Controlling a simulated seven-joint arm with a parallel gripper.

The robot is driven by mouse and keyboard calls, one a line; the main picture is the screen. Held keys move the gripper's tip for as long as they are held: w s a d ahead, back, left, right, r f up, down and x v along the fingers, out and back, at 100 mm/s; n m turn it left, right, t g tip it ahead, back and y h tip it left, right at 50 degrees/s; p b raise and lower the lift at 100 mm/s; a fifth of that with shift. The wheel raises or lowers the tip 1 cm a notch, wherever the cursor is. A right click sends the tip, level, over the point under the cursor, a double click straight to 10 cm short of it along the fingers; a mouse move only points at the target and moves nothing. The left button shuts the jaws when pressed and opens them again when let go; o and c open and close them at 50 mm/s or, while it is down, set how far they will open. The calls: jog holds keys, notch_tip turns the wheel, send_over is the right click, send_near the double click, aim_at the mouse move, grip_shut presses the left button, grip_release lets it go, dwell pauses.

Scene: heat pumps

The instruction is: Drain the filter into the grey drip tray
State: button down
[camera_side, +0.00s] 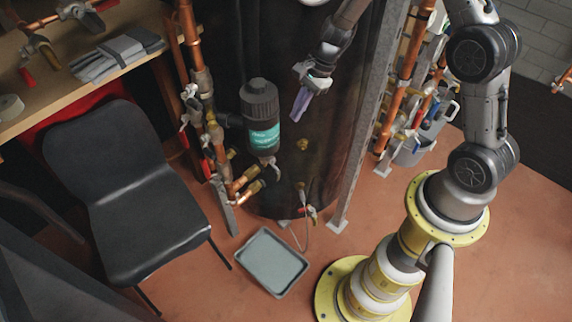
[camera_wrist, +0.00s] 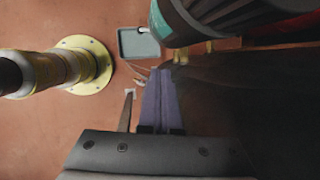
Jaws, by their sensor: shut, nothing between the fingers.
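The filter (camera_side: 260,112) is a dark grey canister with a teal label, mounted upright on the copper pipework in the side view. It also shows large at the top right of the wrist view (camera_wrist: 215,20). A small valve outlet hangs at its lower end. The grey drip tray (camera_side: 271,263) lies on the floor below and looks empty; it shows in the wrist view too (camera_wrist: 139,43). My gripper (camera_side: 297,115), with purple fingers, is shut and empty, to the right of the filter and apart from it. Its fingers (camera_wrist: 163,82) point downward.
A dark cylindrical tank (camera_side: 325,150) stands close behind my gripper. Copper pipes with red-handled valves (camera_side: 206,168) run left of the filter. A black chair (camera_side: 140,200) stands at the left, near a wooden bench (camera_side: 110,40) with folded grey cloths. Open floor lies around the tray.

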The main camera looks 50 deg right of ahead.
jog(key=a+f, duration=0.3)
jog(key=f, duration=0.5)
jog(key=s+a+f+m+g, duration=0.1)
jog(key=a+f, duration=0.2)
jog(key=f, duration=0.4)
jog(key=shift+s+a+f+g+y, duration=0.15)
jog(key=shift+s+f+g+y, duration=0.15)
jog(key=shift+f, duration=0.1)
